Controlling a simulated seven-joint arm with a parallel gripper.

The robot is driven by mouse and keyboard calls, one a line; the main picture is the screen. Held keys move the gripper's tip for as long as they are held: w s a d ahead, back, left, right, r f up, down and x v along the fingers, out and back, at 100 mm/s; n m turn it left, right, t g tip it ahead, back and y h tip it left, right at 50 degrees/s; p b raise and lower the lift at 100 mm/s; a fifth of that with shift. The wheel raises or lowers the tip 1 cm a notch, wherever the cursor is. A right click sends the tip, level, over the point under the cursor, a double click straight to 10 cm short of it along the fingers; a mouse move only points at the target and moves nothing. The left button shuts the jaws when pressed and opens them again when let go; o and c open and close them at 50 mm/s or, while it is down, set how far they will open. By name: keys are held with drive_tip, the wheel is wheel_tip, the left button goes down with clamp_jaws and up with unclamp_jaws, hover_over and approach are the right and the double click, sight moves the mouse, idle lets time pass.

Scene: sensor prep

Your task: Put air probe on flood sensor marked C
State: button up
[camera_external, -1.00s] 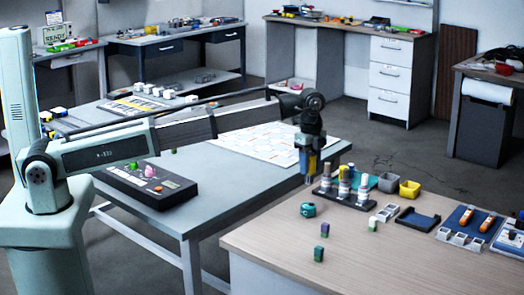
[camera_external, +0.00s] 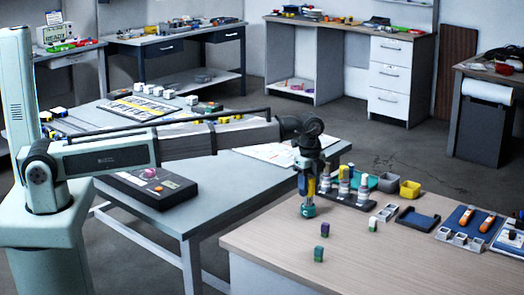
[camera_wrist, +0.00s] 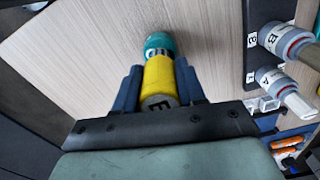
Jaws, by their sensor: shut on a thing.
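My gripper (camera_external: 307,203) points down over the near wooden table. In the wrist view its blue fingers (camera_wrist: 160,76) are shut on a yellow cylinder (camera_wrist: 160,80), whose dark near end bears a letter that looks like E. A teal rounded piece (camera_wrist: 158,42) with a white marking stands on the table just beyond the yellow cylinder; it also shows under the fingertips in the external view (camera_external: 307,211). I cannot tell whether the two touch. White-grey cylinders marked B (camera_wrist: 285,40) and A (camera_wrist: 277,80) stand in a black rack. I can read no C.
The black rack (camera_external: 348,201) stands close to the right of my gripper. Grey and yellow bins (camera_external: 410,188) are behind.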

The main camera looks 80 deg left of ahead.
drive_tip(key=o, duration=1.1)
drive_tip(key=shift+f, duration=0.1)
wheel_tip(320, 180, up, 12)
drive_tip(key=shift+r, duration=0.15)
